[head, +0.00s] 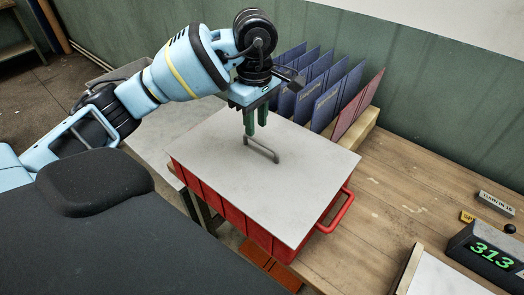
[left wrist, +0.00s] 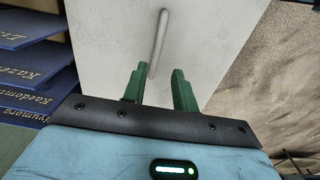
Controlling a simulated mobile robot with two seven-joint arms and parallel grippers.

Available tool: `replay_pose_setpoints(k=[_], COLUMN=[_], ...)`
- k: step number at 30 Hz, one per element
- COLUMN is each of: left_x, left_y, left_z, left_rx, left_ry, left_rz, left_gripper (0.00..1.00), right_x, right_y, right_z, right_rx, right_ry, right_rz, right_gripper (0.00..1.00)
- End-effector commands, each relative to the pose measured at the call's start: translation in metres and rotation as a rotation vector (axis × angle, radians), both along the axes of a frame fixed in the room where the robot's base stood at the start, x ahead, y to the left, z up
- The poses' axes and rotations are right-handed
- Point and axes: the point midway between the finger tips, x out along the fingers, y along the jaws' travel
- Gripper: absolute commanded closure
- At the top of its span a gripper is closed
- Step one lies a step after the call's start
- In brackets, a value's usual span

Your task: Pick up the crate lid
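The crate lid (head: 215,150) is a flat, light grey board lying on top of the red crate (head: 225,207). A thin grey bar handle (head: 264,150) stands up from its middle. My left gripper (head: 255,133) points down over the lid, its green fingertips close to the handle's far end. In the left wrist view, the fingers (left wrist: 158,82) are apart, and the near end of the handle (left wrist: 160,38) shows between them. The lid also shows there (left wrist: 205,35). I cannot tell whether a finger touches the handle. My right gripper is not in view.
Blue folders (head: 312,97) and a red one (head: 357,108) stand in a rack behind the crate. A red side handle (head: 338,212) sticks out over the wooden bench (head: 405,185).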

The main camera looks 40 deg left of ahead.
Motion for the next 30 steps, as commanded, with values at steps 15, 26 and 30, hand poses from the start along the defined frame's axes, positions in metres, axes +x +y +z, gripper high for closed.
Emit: replay_pose_setpoints(k=[15,26,30], left_x=[0.003,0.004,0.004], left_y=[-0.006,-0.006,-0.006], left_z=[-0.042,-0.07,-0.07], left_rx=[-0.004,-0.003,-0.003], left_ry=[0.003,0.0,0.0], left_rz=[-0.001,-0.001,-0.001], left_gripper=[0.72,0.72,0.72], right_x=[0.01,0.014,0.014], right_y=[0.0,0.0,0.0], right_z=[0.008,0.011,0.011], right_rx=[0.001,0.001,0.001], right_ry=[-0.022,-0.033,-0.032], right_rz=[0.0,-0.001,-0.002], right_gripper=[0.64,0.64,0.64])
